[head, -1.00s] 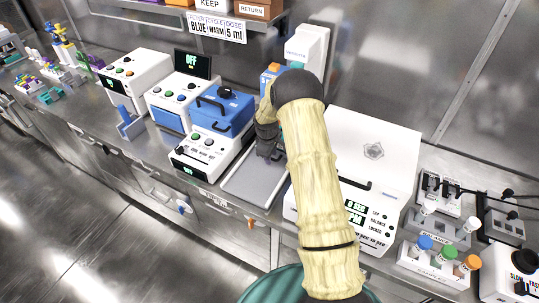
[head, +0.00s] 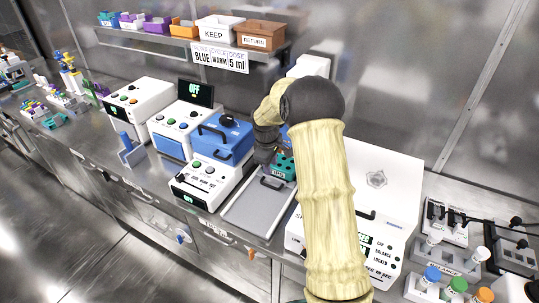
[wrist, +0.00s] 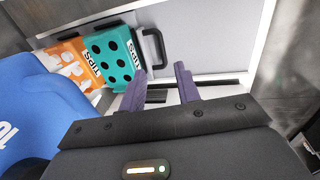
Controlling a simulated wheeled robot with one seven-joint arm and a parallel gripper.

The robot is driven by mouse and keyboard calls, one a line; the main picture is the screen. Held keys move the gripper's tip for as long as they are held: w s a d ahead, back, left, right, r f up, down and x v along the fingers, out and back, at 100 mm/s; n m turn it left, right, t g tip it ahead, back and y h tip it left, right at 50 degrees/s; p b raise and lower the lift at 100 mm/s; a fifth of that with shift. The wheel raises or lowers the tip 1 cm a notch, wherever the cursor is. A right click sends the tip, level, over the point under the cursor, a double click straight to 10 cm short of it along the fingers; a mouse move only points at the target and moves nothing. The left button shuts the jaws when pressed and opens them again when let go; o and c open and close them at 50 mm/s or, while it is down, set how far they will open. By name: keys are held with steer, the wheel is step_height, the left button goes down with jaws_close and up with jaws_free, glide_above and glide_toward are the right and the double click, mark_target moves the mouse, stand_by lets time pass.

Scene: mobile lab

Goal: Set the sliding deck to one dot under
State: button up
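The sliding deck (head: 250,210) is a flat grey tray in a frame on the bench, between the blue-lidded device and the large white machine. Its black handle (head: 272,183) also shows in the wrist view (wrist: 155,47), beside a teal tip box (wrist: 112,60) with black holes. My gripper (wrist: 158,78) has two dark purple fingers spread apart with nothing between them. The fingertips are near the handle, apart from it in the picture. In the head view my gripper (head: 266,155) is partly hidden by my arm. I cannot make out any dot marks on the deck.
The blue-lidded device (head: 225,140) stands close on the left. The white machine (head: 375,165) is on the right, partly behind my arm. An orange tip box (wrist: 75,60) lies beside the teal one. A sign (head: 220,58) reads BLUE, WARM, 5 ml.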

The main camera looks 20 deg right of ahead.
steer(key=r, duration=0.5)
steer(key=shift+s+a+r, duration=0.25)
steer(key=shift+s+r, duration=0.05)
steer(key=shift+s, duration=0.05)
steer(key=shift+c, duration=0.4)
steer(key=shift+s, duration=0.1)
steer(key=c, duration=0.4)
steer(key=shift+s+a+r, duration=0.1)
steer(key=shift+s+a, duration=0.1)
steer(key=shift+s, duration=0.1)
jaws_close()
steer(key=s+a+m, duration=0.2)
steer(key=s+m, duration=0.2)
steer(key=s, duration=0.9)
steer(key=s+a+r+m+t+y, duration=0.1)
steer(key=s+a+m, duration=0.2)
steer(key=s, duration=1.1)
steer(key=shift+a+m, duration=0.2)
steer(key=shift+m, duration=0.9)
steer(key=shift+w, duration=0.15)
